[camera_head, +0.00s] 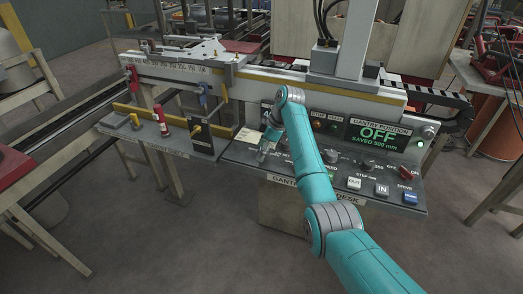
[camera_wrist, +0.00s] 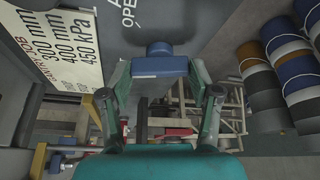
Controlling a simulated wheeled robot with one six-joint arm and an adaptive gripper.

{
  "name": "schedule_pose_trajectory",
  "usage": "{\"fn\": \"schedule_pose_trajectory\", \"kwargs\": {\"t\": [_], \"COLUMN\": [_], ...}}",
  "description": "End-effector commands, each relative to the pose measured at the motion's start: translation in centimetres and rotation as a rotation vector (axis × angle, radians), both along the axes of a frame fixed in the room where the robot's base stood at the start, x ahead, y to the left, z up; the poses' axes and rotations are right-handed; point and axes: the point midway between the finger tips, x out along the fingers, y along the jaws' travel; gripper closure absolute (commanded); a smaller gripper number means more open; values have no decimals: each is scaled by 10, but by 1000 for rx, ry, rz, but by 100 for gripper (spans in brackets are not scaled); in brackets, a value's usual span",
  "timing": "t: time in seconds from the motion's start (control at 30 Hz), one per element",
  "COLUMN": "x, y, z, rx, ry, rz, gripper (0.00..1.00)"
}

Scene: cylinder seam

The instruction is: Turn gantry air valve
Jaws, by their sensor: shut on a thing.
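In the wrist view, a blue handle (camera_wrist: 160,65) with a rounded hub sits on a dark panel, beside lettering that reads "OPE" where visible. It appears to be the air valve. My gripper (camera_wrist: 162,76) has one finger at each side of this handle and is shut on it. In the head view, my gripper (camera_head: 267,141) is at the left end of the gantry desk (camera_head: 238,157). There the arm and gripper hide the handle, and its exact angle cannot be told.
A display (camera_head: 377,135) reads "OFF" and "SAVED 500 mm". Buttons and a knob (camera_head: 367,165) are on the desk's right. A printed card (camera_wrist: 65,40) lies beside the handle.

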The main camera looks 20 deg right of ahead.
Motion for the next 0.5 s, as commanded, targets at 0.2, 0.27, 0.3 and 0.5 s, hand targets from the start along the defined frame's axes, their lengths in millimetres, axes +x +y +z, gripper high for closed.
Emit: {"fn": "schedule_pose_trajectory", "kwargs": {"t": [0.2, 0.27, 0.3, 0.5], "x": [1, 1, 2, 2], "y": [0, 0, 0, 0], "z": [1, 0, 0, 0], "rx": [-1, 0, 0, -1], "ry": [1, 2, 2, 1], "rz": [188, 233, 262, 378], "gripper": [72, 72, 72, 72]}}
